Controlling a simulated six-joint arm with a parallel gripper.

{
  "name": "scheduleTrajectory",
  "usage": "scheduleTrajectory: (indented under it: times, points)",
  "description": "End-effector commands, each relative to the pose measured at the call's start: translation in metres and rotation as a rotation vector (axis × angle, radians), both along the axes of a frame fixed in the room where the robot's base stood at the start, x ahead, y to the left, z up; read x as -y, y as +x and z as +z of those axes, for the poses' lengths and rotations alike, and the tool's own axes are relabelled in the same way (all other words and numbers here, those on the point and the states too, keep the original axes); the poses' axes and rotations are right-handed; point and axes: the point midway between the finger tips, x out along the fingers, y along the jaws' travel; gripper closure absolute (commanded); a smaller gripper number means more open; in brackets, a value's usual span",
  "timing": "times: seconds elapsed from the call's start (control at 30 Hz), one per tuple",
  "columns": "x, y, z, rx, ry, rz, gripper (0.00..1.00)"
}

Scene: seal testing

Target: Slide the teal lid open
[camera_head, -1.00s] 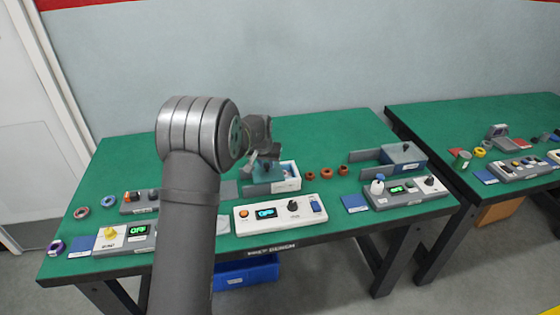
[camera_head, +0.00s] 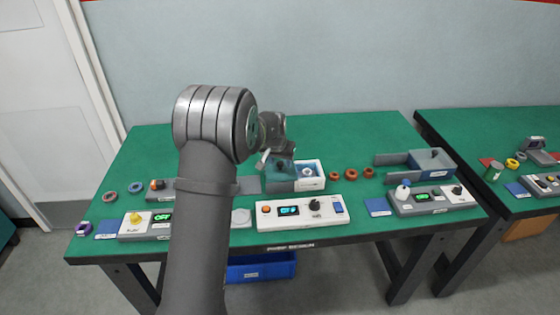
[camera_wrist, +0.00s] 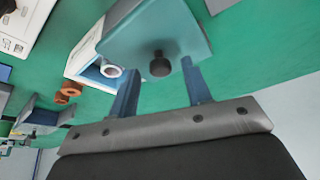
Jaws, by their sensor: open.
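The teal lid (camera_head: 280,180) is slid part way to the left of its white box (camera_head: 313,172), so the box's right part stands open with a white ring inside. The wrist view shows the teal lid (camera_wrist: 150,35) with a dark round knob (camera_wrist: 160,65), the white box (camera_wrist: 88,60) and the white ring (camera_wrist: 111,71). My gripper (camera_wrist: 157,75) is open, its two blue fingers apart on either side of the knob, seemingly not touching it. In the head view my gripper (camera_head: 277,158) is over the lid, partly hidden by my wrist.
Several brown rings (camera_head: 351,174) lie to the right of the box. A white control panel (camera_head: 300,213) stands in front of it. A grey-blue box with an extended slide (camera_head: 430,162) is further right. Green table (camera_head: 350,135) is clear behind.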

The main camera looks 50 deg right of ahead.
Motion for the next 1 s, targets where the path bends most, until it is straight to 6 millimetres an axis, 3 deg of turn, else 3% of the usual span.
scheduleTrajectory:
  times: [0.17, 0.7, 1.0]
  points:
    - [-0.006, -0.002, 0.02, 0.002, -0.003, 0.0, 0.55]
    - [-0.05, -0.02, 0.132, 0.003, -0.004, 0.0, 0.55]
    - [-0.061, -0.025, 0.159, 0.0, -0.001, 0.0, 0.55]
